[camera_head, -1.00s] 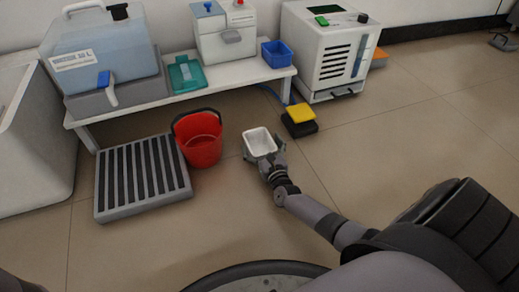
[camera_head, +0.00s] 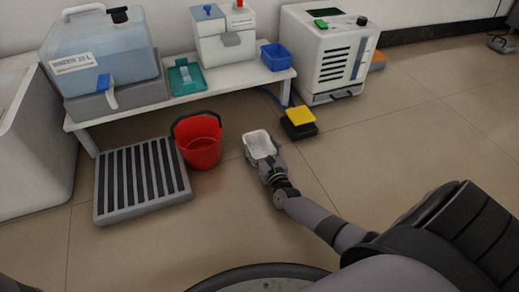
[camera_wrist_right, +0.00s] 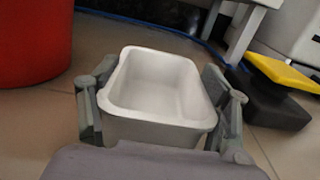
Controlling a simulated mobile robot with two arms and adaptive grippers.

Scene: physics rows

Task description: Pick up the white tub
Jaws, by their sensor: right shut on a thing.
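The white tub (camera_head: 259,144) is a small, empty, open-topped rectangular tub in the middle of the head view, right of the red bucket. My right gripper (camera_head: 264,161) is shut on it. In the right wrist view, the tub (camera_wrist_right: 160,90) sits between the two fingers of the right gripper (camera_wrist_right: 158,112), one along each side. I cannot tell whether its base touches the floor. My left gripper is not in view.
A red bucket (camera_head: 199,141) stands just left of the tub, beside a grey slatted grate (camera_head: 143,181). A yellow-topped black pedal (camera_head: 299,121) lies to the right. A low white bench (camera_head: 135,109) is behind. Floor in front and right is clear.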

